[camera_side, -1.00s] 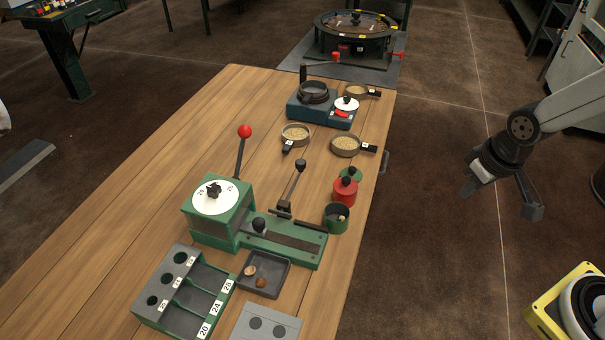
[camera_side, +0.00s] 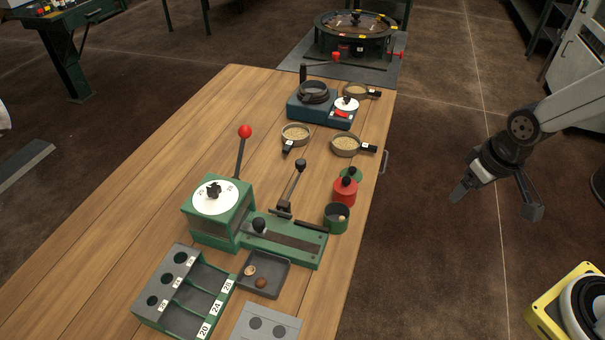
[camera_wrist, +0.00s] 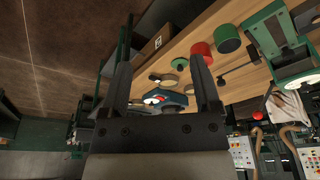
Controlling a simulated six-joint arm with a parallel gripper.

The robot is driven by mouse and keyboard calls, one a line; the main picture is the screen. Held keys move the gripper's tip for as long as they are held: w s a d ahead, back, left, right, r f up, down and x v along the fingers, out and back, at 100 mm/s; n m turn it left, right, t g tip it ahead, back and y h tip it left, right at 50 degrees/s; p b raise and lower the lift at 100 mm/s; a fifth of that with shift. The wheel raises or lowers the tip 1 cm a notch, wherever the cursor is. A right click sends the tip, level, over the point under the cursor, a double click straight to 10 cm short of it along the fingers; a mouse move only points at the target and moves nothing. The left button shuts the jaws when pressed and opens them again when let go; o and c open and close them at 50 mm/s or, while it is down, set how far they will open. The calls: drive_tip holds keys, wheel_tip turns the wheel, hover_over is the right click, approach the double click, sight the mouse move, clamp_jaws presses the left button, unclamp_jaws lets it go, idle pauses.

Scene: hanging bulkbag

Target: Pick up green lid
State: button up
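The green lid (camera_side: 351,174), with a dark knob, lies near the table's right edge, partly hidden behind a red lidded container (camera_side: 345,191). An open green cup (camera_side: 336,217) stands in front of the red container. My gripper (camera_side: 496,205) is open and empty, out over the floor to the right of the table and well apart from the lid. In the wrist view, my two fingers (camera_wrist: 161,75) stand wide apart with nothing held between them. The green lid (camera_wrist: 179,64) shows there left of the red container (camera_wrist: 202,49) and the green cup (camera_wrist: 227,38).
A green lever press (camera_side: 215,205) stands left of the cup. Round pans of grain (camera_side: 345,144) and a blue scale-like device (camera_side: 318,108) lie farther back. A grey tray (camera_side: 263,274) is in front. The floor between table and arm is clear.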

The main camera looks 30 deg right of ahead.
drive_tip(key=shift+o, duration=0.7)
approach(353, 169)
drive_tip(key=x, duration=0.2)
drive_tip(key=shift+s+a+f+t, duration=0.1)
drive_tip(key=shift+f+t, duration=0.2)
drive_tip(key=shift+f, duration=0.1)
drive_tip(key=shift+f, duration=0.1)
drive_tip(key=shift+x, duration=1.2)
